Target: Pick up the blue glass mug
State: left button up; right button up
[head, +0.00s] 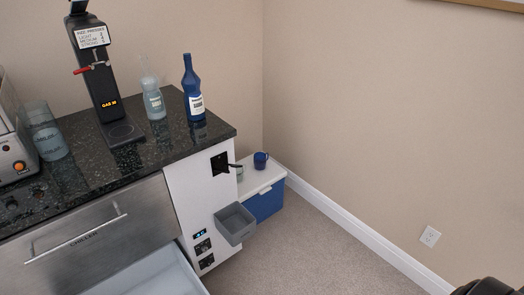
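A small dark blue mug (261,160) stands upright on the white lid of a blue cooler box (264,203), on the floor past the right end of the bar counter. Its handle side is hard to make out at this size. Nothing is touching it from above. No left gripper shows in the head view. A dark rounded shape cuts into the bottom right corner; it may be part of my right arm, but no gripper fingers show there.
The black stone counter (150,158) carries a dispenser (100,75), a blue bottle (192,90), a clear bottle (152,97) and a glass jar (47,135). A grey bin (235,223) juts from the white end panel. An open drawer (155,280) sticks out. Carpet at right is clear.

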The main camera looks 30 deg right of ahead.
aim_at(262, 160)
jog(key=i+l, duration=0.2)
jog(key=l, duration=0.15)
jog(key=i+l, duration=0.15)
jog(key=l, duration=0.2)
jog(key=i+l+u, duration=0.1)
jog(key=l, duration=0.25)
jog(key=i+l, duration=0.25)
jog(key=l, duration=0.15)
jog(key=i+l+u, duration=0.1)
jog(key=l, duration=0.25)
jog(key=i+l, duration=0.25)
jog(key=l, duration=0.15)
jog(key=i+l, duration=0.15)
jog(key=l, duration=0.2)
jog(key=i+l+u, duration=0.1)
jog(key=l, duration=0.3)
